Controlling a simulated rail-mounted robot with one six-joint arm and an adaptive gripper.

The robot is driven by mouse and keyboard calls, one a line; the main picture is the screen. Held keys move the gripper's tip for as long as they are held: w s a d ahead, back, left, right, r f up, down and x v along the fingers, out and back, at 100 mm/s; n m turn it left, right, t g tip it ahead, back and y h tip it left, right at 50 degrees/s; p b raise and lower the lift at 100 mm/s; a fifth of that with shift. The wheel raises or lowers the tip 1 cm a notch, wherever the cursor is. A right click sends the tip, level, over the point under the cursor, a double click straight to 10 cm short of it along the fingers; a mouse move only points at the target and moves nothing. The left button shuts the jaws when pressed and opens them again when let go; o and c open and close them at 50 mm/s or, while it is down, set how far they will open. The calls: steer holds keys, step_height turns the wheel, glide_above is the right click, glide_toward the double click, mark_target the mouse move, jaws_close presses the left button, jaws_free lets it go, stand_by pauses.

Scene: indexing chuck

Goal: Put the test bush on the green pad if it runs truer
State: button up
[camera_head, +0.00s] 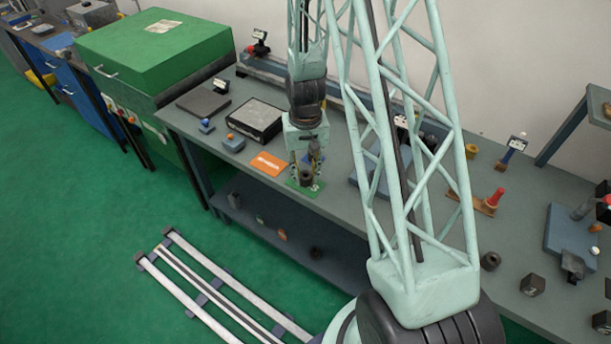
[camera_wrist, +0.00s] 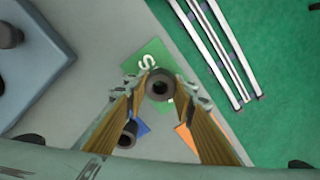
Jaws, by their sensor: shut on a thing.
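My gripper (camera_head: 305,172) points down over the green pad (camera_head: 291,184) near the table's front edge. It is shut on a dark, hollow bush (camera_head: 305,178). In the wrist view the bush (camera_wrist: 159,84) sits between the two fingertips, with the green pad (camera_wrist: 148,58) and its white lettering behind it. I cannot tell whether the bush touches the pad. A second dark bush (camera_wrist: 128,133) shows on a blue patch (camera_wrist: 143,126) beside the left finger, which partly hides it. No mark shows which one is the test bush.
An orange pad (camera_head: 268,164) lies just left of the green pad. A black-framed tray (camera_head: 256,121) and a dark plate (camera_head: 203,103) lie further left. A blue-grey base (camera_wrist: 30,50) stands near the gripper. Small blocks (camera_head: 532,285) lie on the right part of the table.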

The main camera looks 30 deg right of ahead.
steer(key=shift+f, duration=0.25)
steer(key=o, duration=1.1)
steer(key=shift+r, duration=0.2)
step_height(320, 180, up, 12)
stand_by(0.8)
stand_by(0.6)
